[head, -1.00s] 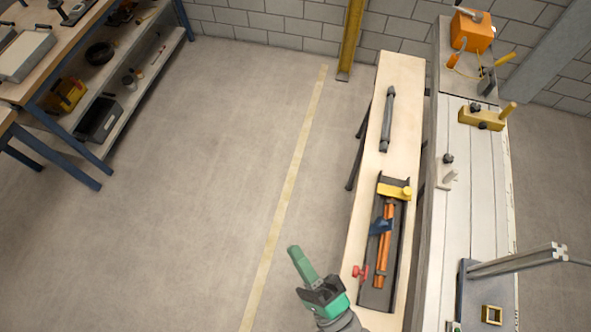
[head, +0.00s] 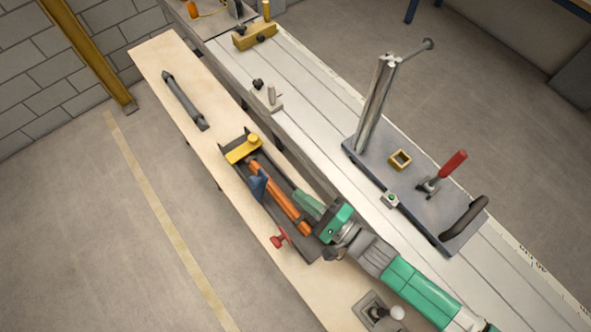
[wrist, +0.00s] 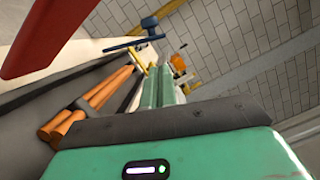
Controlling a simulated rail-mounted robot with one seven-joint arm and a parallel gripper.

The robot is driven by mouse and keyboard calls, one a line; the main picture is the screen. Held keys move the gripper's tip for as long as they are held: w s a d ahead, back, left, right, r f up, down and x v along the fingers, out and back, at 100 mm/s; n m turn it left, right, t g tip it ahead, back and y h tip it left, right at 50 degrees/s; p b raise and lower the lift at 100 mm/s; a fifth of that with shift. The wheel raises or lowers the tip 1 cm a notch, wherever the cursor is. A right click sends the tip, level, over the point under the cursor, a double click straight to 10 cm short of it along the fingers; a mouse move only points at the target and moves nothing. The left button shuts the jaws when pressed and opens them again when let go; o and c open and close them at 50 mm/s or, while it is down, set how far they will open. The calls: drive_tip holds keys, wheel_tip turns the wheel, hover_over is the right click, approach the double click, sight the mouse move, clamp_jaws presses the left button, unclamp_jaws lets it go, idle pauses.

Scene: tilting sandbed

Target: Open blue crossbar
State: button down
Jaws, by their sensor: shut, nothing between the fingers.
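The blue crossbar (head: 258,185) lies across the dark tray (head: 228,136) and its orange rods (head: 282,196), near their middle. It also shows in the wrist view (wrist: 131,42) as a blue bar with a raised knob, beyond the fingers. A yellow crossbar (head: 243,149) spans the far end of the tray. My green gripper (head: 308,203) is shut and empty at the near right side of the tray. Its fingers (wrist: 159,88) point along the rods, and it appears apart from the blue crossbar. The gripper hides part of the tray's near end.
A red knob (head: 279,238) sticks out at the tray's left side; a red part looms close in the wrist view (wrist: 50,30). A dark cylinder (head: 185,99) lies farther along the wooden bench (head: 152,62). A blue-grey plate (head: 430,205) with a post and red-handled clamp stands right.

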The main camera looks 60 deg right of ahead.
drive_tip(key=w, duration=0.5)
drive_tip(key=w+b, duration=0.1)
drive_tip(key=w, duration=0.2)
drive_tip(key=shift+w+d+r, duration=0.3)
drive_tip(key=shift+d+r, duration=0.05)
drive_tip(key=shift+d, duration=0.05)
